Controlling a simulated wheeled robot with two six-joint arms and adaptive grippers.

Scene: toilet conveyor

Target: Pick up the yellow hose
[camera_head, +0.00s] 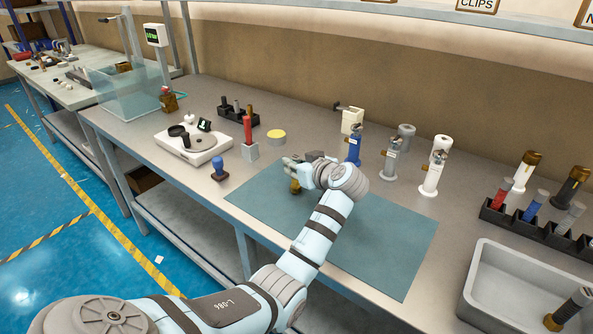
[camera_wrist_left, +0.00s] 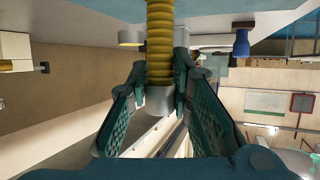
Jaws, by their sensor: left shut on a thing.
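The yellow hose (camera_wrist_left: 160,45) is ribbed with a grey end collar (camera_wrist_left: 160,100), and it stands between the fingers of my left gripper (camera_wrist_left: 160,78) in the left wrist view. Both fingers press on its sides. In the head view my left gripper (camera_head: 296,166) is above the teal mat (camera_head: 250,198), and a small yellow part of the hose (camera_head: 295,187) shows below it. My gripper and wrist hide the rest there. I cannot tell whether the hose touches the mat. My right gripper is not in view.
A blue stamp (camera_head: 219,169) and white scale (camera_head: 192,145) stand left of the mat. Blue (camera_head: 353,147) and white (camera_head: 433,168) bottle-like tools stand behind it. A black rack (camera_head: 535,225) and grey bin (camera_head: 520,290) are at right. The mat's right part is clear.

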